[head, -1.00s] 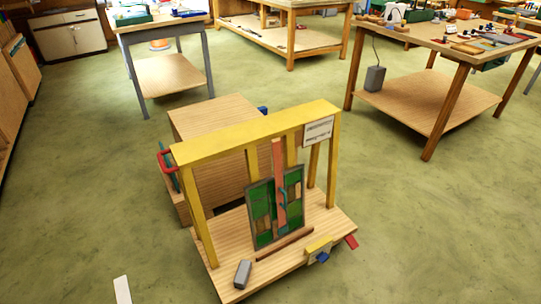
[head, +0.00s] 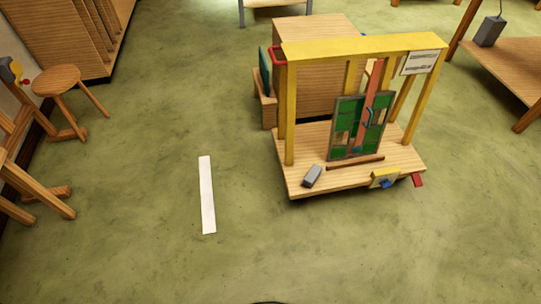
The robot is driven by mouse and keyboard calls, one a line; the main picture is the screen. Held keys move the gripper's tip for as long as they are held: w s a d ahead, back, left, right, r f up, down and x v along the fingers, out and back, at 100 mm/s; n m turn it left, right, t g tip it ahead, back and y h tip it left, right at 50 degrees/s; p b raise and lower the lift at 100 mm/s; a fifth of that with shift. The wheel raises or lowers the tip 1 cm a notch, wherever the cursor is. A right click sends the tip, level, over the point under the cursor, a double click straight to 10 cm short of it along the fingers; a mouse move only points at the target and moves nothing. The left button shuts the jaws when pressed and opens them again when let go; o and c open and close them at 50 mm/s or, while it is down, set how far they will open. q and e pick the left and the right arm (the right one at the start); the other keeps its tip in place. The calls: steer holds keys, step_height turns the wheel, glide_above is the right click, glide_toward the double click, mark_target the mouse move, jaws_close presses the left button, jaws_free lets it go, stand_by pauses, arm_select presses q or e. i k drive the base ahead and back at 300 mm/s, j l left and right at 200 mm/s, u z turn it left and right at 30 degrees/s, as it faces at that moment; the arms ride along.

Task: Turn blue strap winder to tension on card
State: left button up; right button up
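The blue strap winder (head: 386,184) sits on a yellow block (head: 384,175) at the front right edge of the wooden stand. The card (head: 420,62) is white with dark marks, too small to read, and is fixed at the right end of the yellow crossbeam (head: 350,47). A green leaded panel (head: 358,128) stands upright on the base (head: 300,188), with a reddish strap (head: 375,95) running over it. Neither of my grippers shows in the head view.
A white strip (head: 207,195) lies on the green floor left of the stand. A grey block (head: 312,176) and a dark red bar (head: 355,163) lie on the base. A stool (head: 58,80) stands at the left. The floor in front is clear.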

mark_target(385, 184)
steer(key=l+z, duration=0.15)
steer(key=z, duration=0.35)
steer(key=l+z, duration=0.15)
steer(key=z, duration=0.35)
steer(key=i+l+u, duration=0.2)
steer(key=i+l, duration=0.2)
steer(key=l, duration=0.2)
steer(key=i+l+u, duration=0.1)
steer(key=l, duration=0.2)
steer(key=i+l+u, duration=0.1)
steer(key=l, duration=0.25)
steer(key=i+l, duration=0.25)
steer(key=i+l+u, duration=0.15)
steer(key=l, duration=0.3)
